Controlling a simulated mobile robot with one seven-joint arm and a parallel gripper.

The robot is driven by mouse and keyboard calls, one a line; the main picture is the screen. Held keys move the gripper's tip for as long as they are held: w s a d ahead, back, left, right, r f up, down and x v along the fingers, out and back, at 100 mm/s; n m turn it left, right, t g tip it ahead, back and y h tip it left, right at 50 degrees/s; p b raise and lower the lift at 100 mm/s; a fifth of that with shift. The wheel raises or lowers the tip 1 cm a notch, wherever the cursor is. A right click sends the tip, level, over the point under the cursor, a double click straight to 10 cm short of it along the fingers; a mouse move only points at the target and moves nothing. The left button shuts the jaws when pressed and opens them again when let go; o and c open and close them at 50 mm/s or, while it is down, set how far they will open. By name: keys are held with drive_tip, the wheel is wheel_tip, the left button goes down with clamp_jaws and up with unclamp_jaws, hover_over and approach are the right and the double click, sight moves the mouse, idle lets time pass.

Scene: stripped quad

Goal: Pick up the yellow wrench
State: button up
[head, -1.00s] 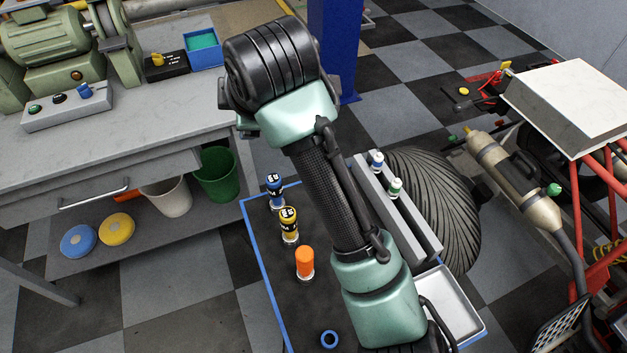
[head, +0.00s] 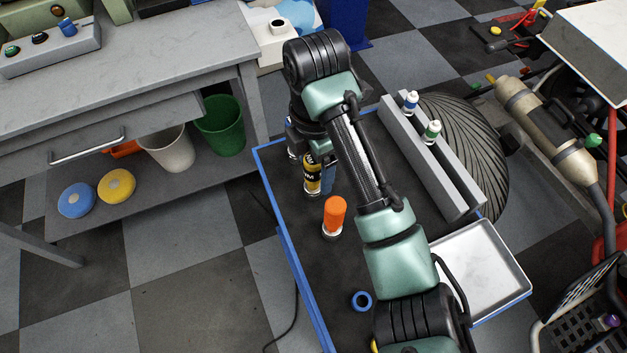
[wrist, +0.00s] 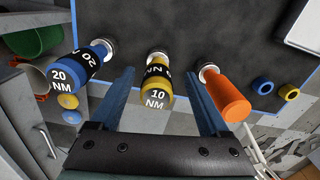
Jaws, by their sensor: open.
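The yellow wrench, with a black band marked 10 NM, stands upright on the dark cart top in the head view (head: 312,182). In the wrist view it (wrist: 157,86) shows in the middle, between my two blue fingers. My gripper (wrist: 160,78) is open, with one finger on each side of the wrench and a gap on both sides. I cannot tell how deep the fingers reach along it.
A blue 20 NM wrench (wrist: 75,75) stands close outside one finger and an orange one (wrist: 228,95) outside the other. Blue (wrist: 262,86) and yellow rings (wrist: 289,92) lie beyond the orange one. A grey rack (head: 430,160) and white tray (head: 485,265) occupy the cart's right side.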

sight(313, 179)
wheel_tip(313, 179, down, 5)
drive_tip(key=shift+w+a+b, duration=0.1)
drive_tip(key=shift+a+b, duration=0.05)
drive_tip(key=shift+b, duration=0.55)
clamp_jaws()
